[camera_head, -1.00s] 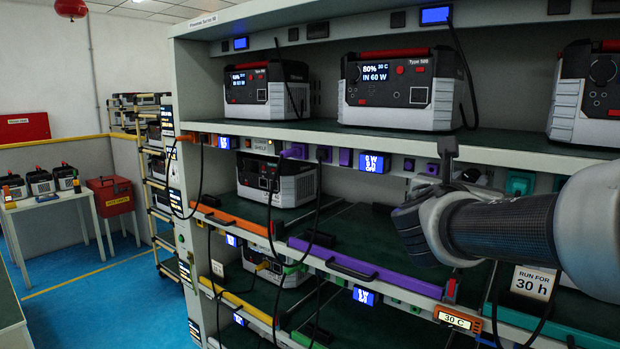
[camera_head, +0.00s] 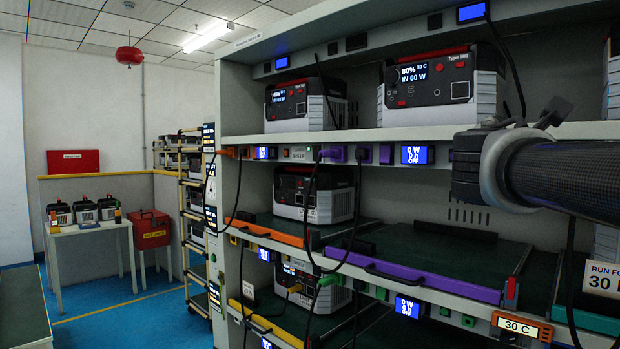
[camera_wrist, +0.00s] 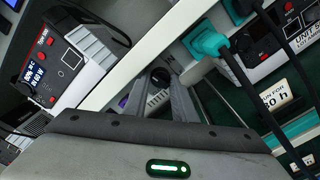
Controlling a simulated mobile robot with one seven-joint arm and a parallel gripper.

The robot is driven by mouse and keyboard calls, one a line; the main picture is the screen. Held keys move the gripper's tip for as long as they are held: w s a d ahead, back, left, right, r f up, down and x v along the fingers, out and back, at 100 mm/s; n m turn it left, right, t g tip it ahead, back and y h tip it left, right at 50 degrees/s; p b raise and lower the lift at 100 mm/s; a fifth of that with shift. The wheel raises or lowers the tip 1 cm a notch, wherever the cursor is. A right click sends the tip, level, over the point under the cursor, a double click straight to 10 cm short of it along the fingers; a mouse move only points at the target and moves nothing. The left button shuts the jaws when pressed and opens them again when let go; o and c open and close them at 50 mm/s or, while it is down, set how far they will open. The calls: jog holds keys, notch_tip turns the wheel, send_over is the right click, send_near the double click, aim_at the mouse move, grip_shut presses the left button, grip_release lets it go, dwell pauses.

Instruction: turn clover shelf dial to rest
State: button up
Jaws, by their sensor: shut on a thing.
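The shelf label (camera_head: 299,154), partly readable, sits on the rack's edge strip at the left bay. A small black part shows beside it, but I cannot tell whether it is a dial. My gripper (camera_wrist: 160,82) shows in the wrist view with its two grey fingers close together around a small dark thing at their tips, which I cannot identify. In the head view my arm reaches in from the right, before the middle shelf edge, well right of that label. The wrist hides part of the edge strip, and the contact is not clear there.
Power units stand on the upper shelf (camera_head: 400,134). Blue displays and plugs line its edge, and black cables hang at the left. A purple-fronted tray (camera_head: 428,276) lies below my arm. A teal plug (camera_wrist: 208,45) is close by in the wrist view. Blue floor is open at left.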

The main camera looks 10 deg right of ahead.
jog(key=shift+m+b, duration=0.65)
jog(key=shift+m, duration=0.35)
jog(key=o, duration=1)
jog(key=shift+o, duration=0.2)
jog(key=shift+r, duration=0.1)
jog(key=shift+r, duration=0.15)
